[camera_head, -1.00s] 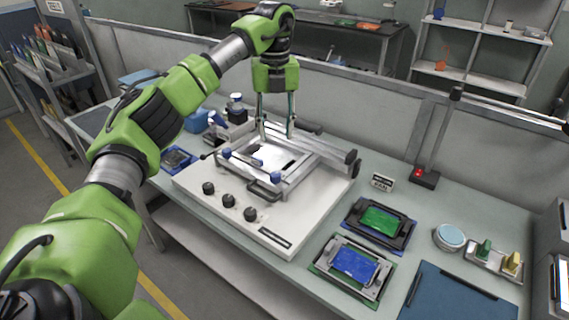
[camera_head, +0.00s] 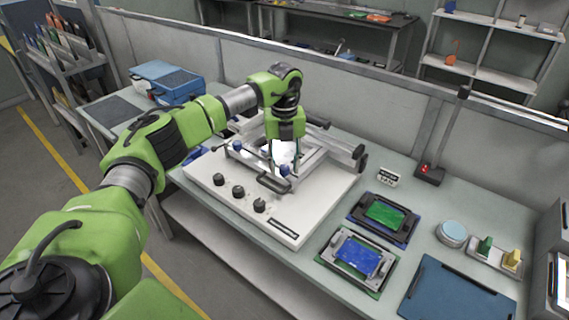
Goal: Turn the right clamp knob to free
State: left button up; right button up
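The white fixture (camera_head: 215,168) on the bench carries a metal frame with two blue clamp knobs at its front corners. The right clamp knob (camera_head: 285,170) is at the frame's front right, next to a dark handle (camera_head: 272,184). The left clamp knob (camera_head: 236,145) is at the front left. My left gripper (camera_head: 284,158) points down over the frame, just above and behind the right clamp knob in the picture. Its fingers are apart with the bright screen showing between them. Whether a fingertip touches the knob I cannot tell. My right gripper is not in view.
Several black knobs (camera_head: 238,192) line the fixture's front. Green (camera_head: 384,216) and blue (camera_head: 358,257) boards in holders lie to the right, with a round tin (camera_head: 452,233) and a blue mat (camera_head: 458,293). A blue box (camera_head: 168,82) stands behind my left arm.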

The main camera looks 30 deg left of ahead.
pick_arm(q)
grip_shut()
jog(key=shift+m, duration=0.3)
jog(key=m, duration=0.8)
jog(key=shift+m, duration=0.3)
jog(key=m, duration=0.4)
jog(key=shift+m, duration=2.4)
